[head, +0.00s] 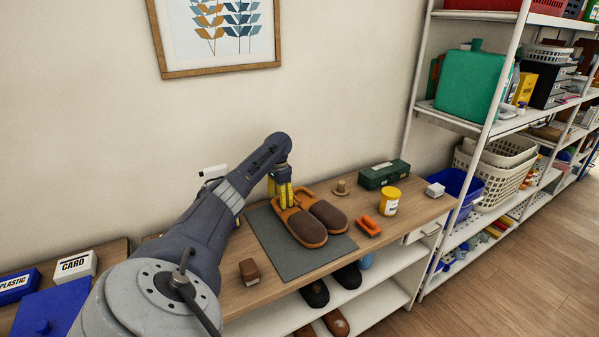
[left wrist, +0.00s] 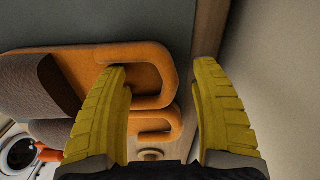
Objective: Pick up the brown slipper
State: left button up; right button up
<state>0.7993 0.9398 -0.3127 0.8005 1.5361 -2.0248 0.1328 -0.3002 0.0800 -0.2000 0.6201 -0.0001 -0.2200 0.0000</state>
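Two brown slippers with orange trim lie side by side on a grey mat (head: 283,253), toes toward the front. The left slipper (head: 302,229) is the upper one in the left wrist view (left wrist: 95,65); the right slipper (head: 328,213) is below it (left wrist: 60,130). My left gripper (head: 284,204) points down at the heel end of the left slipper. In the left wrist view its yellow fingers (left wrist: 160,66) are apart. One finger overlaps the slipper's open heel loop, the other is beyond its end. Contact cannot be told. My right gripper is not in view.
An orange object (head: 369,226), a yellow tin (head: 389,201), a green box (head: 383,174) and a tan round piece (head: 342,188) stand right of the mat. A brown block (head: 249,271) sits at the front left. The wall is close behind; white shelving (head: 489,125) rises at right.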

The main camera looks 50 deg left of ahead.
pick_arm(q)
grip_shut()
jog(key=shift+r, duration=0.15)
dwell(0.4)
